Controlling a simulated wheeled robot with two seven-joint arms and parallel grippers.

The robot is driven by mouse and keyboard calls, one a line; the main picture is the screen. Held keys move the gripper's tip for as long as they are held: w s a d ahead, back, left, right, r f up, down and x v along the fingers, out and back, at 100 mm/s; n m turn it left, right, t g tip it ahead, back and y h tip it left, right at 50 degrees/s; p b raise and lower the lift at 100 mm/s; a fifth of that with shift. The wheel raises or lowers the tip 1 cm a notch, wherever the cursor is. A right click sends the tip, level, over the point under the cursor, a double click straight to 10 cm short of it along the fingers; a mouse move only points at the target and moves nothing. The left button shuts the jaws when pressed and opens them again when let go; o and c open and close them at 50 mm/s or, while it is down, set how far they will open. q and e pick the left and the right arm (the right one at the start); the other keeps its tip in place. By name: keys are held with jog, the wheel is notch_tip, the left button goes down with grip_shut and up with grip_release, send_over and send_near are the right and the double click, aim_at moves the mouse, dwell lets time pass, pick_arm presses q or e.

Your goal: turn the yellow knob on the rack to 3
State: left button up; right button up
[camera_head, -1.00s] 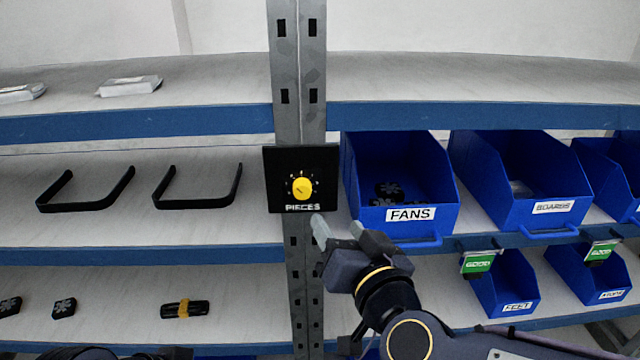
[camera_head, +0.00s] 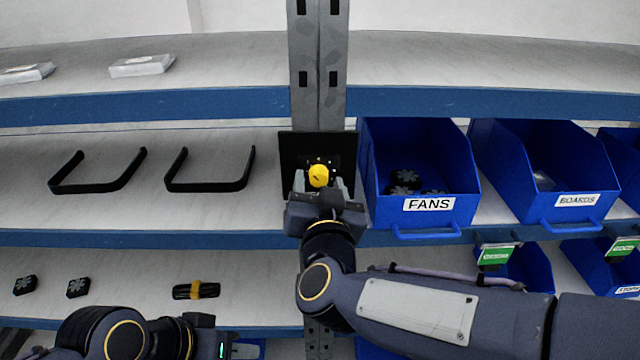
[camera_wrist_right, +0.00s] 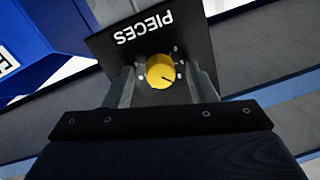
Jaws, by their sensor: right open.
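The yellow knob (camera_head: 318,176) sits on a black panel (camera_head: 291,150) fixed to the grey rack upright. In the right wrist view the knob (camera_wrist_right: 160,71) shows a dark pointer line toward the lower right, with the PIECES lettering upside down; the marks around it are too small to read. My right gripper (camera_head: 322,190) is open in front of the panel. Its fingers (camera_wrist_right: 163,86) stand on either side of the knob, and I cannot tell whether they touch it. My left gripper (camera_head: 235,348) is low at the left, partly cut off, its jaws unclear.
The blue FANS bin (camera_head: 430,222) stands close to the right of the panel, with the BOARDS bin (camera_head: 550,222) beyond it. Two black handles (camera_head: 210,185) lie on the shelf to the left. Blue shelf edges (camera_head: 150,241) run above and below the panel.

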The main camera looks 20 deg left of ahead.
jog(key=c, duration=1)
jog(key=shift+o, duration=0.2)
jog(key=shift+f+m+b, duration=0.2)
jog(key=shift+m+b, duration=1.6)
jog(key=shift+b, duration=0.05)
jog(key=m+b, duration=0.2)
jog(key=m, duration=0.1)
jog(key=shift+r, duration=0.1)
jog(key=shift+m+b, duration=0.55)
jog(key=shift+m, duration=0.05)
jog(key=shift+r, duration=0.1)
jog(key=o, duration=1)
jog(key=shift+c, duration=0.2)
